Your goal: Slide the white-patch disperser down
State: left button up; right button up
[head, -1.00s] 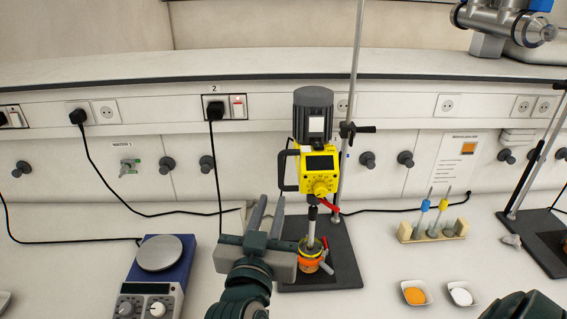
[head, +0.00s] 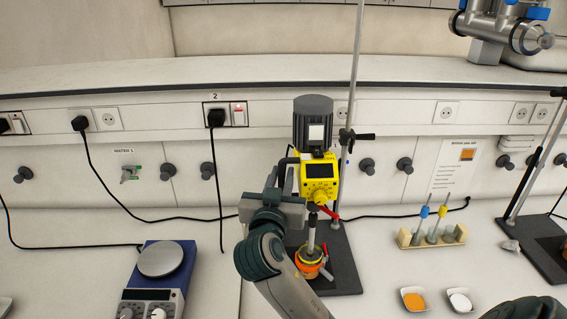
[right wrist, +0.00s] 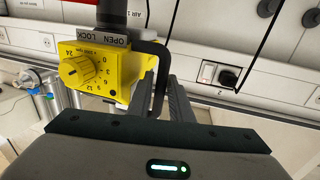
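The disperser has a yellow control box (head: 320,183), a dark grey motor with a white patch (head: 316,134) and a thin shaft reaching down into an orange-and-yellow container (head: 309,264). It hangs on a metal stand rod (head: 355,70) with a black clamp. My right gripper (head: 279,176) is at the box's left side, by the black handle (right wrist: 160,62). In the right wrist view its two fingers (right wrist: 164,95) are apart, with the handle's lower part between them; whether they touch it I cannot tell. My left gripper is out of view.
A blue hotplate (head: 160,262) stands at the left. A wooden tube rack (head: 432,238) and two small dishes of orange powder (head: 414,300) and white powder (head: 460,300) are at the right. A second stand (head: 545,240) is at the far right. Cables run along the back.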

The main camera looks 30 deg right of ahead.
jog(key=shift+p+x, duration=0.45)
jog(key=shift+x, duration=1.1)
grip_shut()
jog(key=shift+f, duration=0.15)
